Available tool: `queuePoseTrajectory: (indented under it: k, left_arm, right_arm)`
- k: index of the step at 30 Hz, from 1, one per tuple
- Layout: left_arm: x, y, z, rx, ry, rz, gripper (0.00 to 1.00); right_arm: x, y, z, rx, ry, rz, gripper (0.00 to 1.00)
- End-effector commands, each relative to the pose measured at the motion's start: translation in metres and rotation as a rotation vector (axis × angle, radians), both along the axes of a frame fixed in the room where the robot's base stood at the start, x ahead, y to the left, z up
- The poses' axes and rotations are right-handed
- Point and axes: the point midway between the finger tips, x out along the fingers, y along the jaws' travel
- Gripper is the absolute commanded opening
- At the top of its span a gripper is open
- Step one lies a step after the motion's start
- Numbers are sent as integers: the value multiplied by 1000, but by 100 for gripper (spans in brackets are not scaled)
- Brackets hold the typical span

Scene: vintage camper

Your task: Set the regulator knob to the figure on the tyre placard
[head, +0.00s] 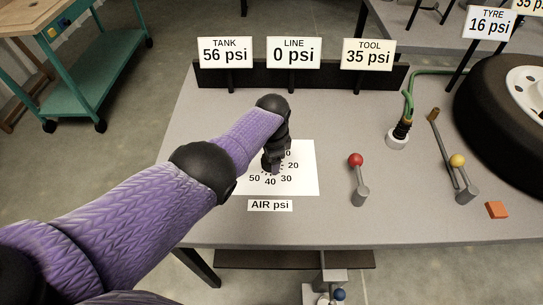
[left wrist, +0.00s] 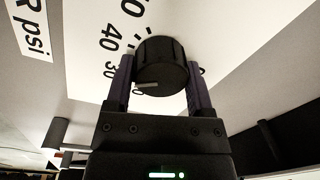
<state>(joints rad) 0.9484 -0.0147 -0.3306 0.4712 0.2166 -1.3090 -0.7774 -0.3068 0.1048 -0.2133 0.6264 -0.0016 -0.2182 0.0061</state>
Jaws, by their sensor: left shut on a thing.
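My left gripper (head: 275,152) reaches down onto the white dial sheet and is shut on the black regulator knob (left wrist: 162,62). In the left wrist view its fingers (left wrist: 162,88) clasp the knob from both sides. A pale pointer on the knob points left, towards the lower figures near 30; the exact figure is unclear. The dial sheet (head: 305,182) shows 50, 40, 30 and 20, with the rest partly hidden by the gripper. A tyre sign (head: 489,23) reads 16 psi. Another placard (head: 528,5) is cut off at "35 p". My right gripper is out of view.
Signs read tank 56 psi (head: 226,53), line 0 psi (head: 294,53) and tool 35 psi (head: 368,55). A red-knobbed lever (head: 357,178) and a yellow-knobbed lever (head: 462,180) stand right of the dial. A tyre (head: 490,125), green hose (head: 410,95) and orange block (head: 496,210) are further right.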

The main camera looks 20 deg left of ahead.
Motion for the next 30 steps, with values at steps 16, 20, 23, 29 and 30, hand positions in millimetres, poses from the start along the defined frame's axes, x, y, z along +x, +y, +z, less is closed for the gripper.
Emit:
queuePoseTrajectory:
  k: [16,20,23,29,30]
  left_arm:
    - [-1,1,-1,1,3,-143,10]
    - [-1,1,-1,1,3,-144,10]
    - [-1,1,-1,1,3,-144,10]
    - [-1,1,-1,2,3,-143,85]
    - [-1,1,-1,2,3,-143,94]
  right_arm:
    - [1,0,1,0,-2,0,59]
    - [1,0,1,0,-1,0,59]
    - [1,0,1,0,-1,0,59]
    - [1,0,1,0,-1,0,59]
    - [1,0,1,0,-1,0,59]
